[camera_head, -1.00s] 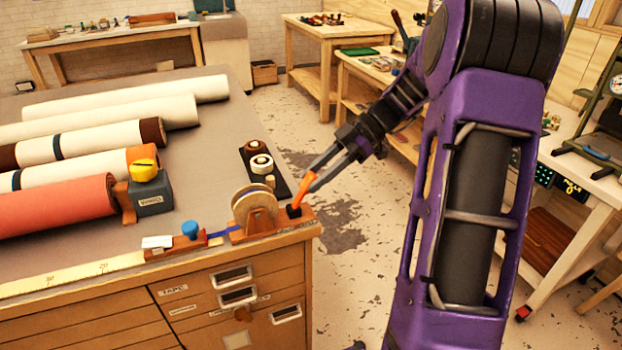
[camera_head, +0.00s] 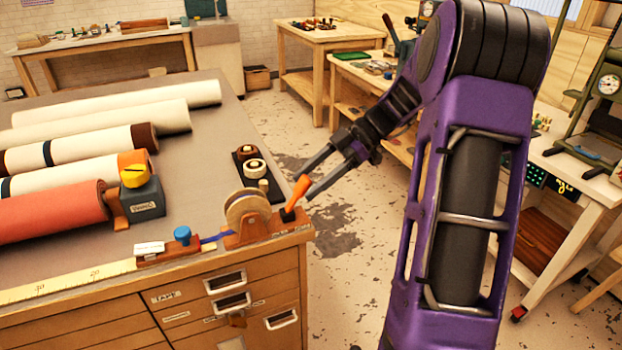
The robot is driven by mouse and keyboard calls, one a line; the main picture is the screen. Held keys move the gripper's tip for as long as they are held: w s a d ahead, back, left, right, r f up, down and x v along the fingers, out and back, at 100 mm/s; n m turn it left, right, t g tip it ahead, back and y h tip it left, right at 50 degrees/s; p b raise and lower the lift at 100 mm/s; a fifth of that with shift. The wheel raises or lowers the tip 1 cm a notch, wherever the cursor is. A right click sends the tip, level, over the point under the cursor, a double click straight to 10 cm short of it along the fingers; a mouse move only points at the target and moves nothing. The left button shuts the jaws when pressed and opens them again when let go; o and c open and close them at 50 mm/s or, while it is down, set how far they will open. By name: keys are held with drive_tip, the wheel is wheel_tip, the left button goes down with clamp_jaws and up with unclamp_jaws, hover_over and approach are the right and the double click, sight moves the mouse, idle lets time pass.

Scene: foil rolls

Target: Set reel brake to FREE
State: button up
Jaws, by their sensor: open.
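The reel brake's orange lever (camera_head: 297,193) stands on a wooden base (camera_head: 262,233) at the front right corner of the bench. The lever rises from a dark pivot and leans up to the right. A pale reel (camera_head: 247,212) sits on the same base, left of the lever. My gripper (camera_head: 307,186) is open, its two fingers reaching down-left around the upper lever, one to each side in the picture. I cannot tell whether either finger touches it. The label marks on the base are too small to read.
Foil rolls (camera_head: 110,103) lie across the bench top (camera_head: 190,150). A grey box with a yellow knob (camera_head: 135,175) and a blue-knobbed wooden block (camera_head: 182,236) stand left of the reel. A dark tray with small rolls (camera_head: 252,167) is behind it. Floor right of the bench is clear.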

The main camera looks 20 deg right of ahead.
drive_tip(key=p+v, duration=0.1)
drive_tip(key=v, duration=1.6)
drive_tip(key=shift+d+p, duration=0.15)
drive_tip(key=shift+p, duration=0.2)
drive_tip(key=shift+r, duration=0.1)
